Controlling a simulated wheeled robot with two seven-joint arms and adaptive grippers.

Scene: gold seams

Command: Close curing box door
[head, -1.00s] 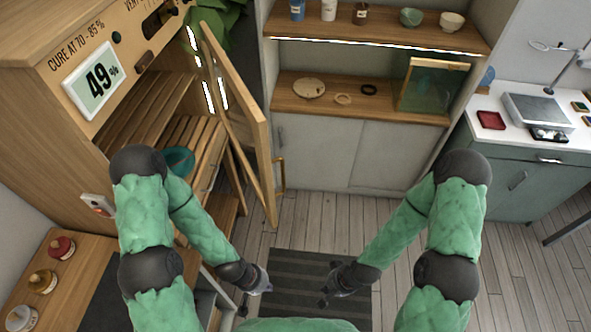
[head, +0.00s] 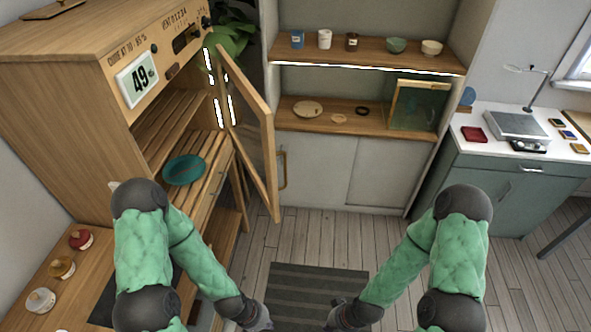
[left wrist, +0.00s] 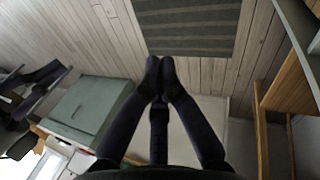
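The curing box (head: 100,95) is a wooden cabinet on the left with a "49%" display (head: 137,79). Its door (head: 268,128), a wooden frame with a clear pane, stands wide open, its handle (head: 282,170) on the free edge. A teal dish (head: 184,169) lies on the slatted shelf inside. My left gripper (head: 262,320) is low in the head view, below and apart from the door; in the left wrist view its fingertips (left wrist: 160,66) meet with nothing between them. My right gripper (head: 334,324) is at the bottom edge; its fingers are unclear.
A striped mat (head: 315,290) lies on the plank floor. Shelves with cups and bowls (head: 375,60) stand behind. A green counter (head: 500,190) with a scale is at right. Small jars (head: 62,267) sit on a wooden surface at lower left. The floor between is clear.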

